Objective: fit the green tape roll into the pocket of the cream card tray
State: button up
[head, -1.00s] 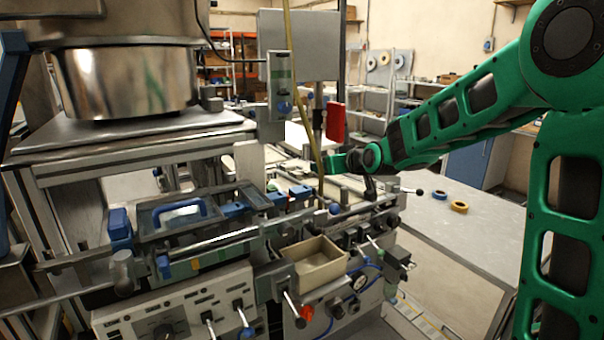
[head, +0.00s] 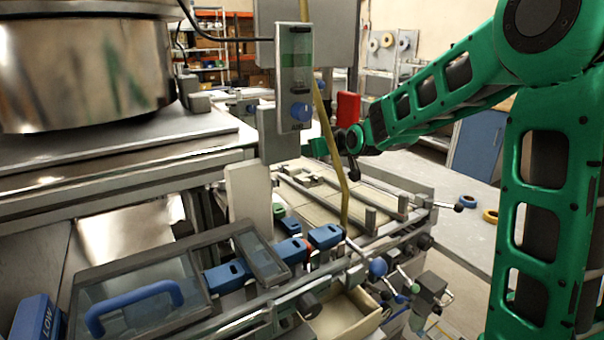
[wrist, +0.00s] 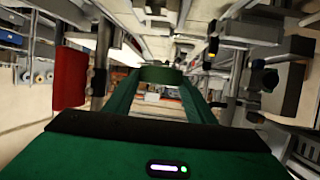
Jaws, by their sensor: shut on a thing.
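The green tape roll (wrist: 161,75) shows in the wrist view between the far ends of my green fingers. My gripper (wrist: 160,80) is shut on it. In the head view my gripper (head: 318,147) is small, beside the yellow hose and the grey control box; I cannot make out the roll there. A cream open-topped box (head: 378,322), which looks like the card tray, sits low at the front of the machine in the head view. It is well below my gripper and partly cut off by the lower edge and by machine rails. Its inside is only partly visible.
A blue roll (head: 467,200) and a yellow roll (head: 490,215) lie on the grey table at the right. A hanging control box (head: 295,80), a yellow hose (head: 328,130) and a red panel (head: 347,122) stand close around my gripper. Rails and knobs crowd the machine top.

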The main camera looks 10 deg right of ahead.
jog(key=x, duration=0.4)
jog(key=d+f+x, duration=0.1)
jog(key=x, duration=0.3)
jog(key=f+x, duration=0.1)
jog(key=x, duration=0.3)
jog(key=shift+d, duration=0.3)
jog(key=shift+s+f, duration=0.1)
jog(key=shift+f, duration=1.9)
jog(key=shift+f, duration=0.6)
jog(key=o, duration=1)
jog(key=shift+o, duration=0.2)
jog(key=shift+r, duration=0.2)
jog(key=v, duration=1.2)
jog(key=shift+r, duration=0.4)
jog(key=shift+a, duration=0.1)
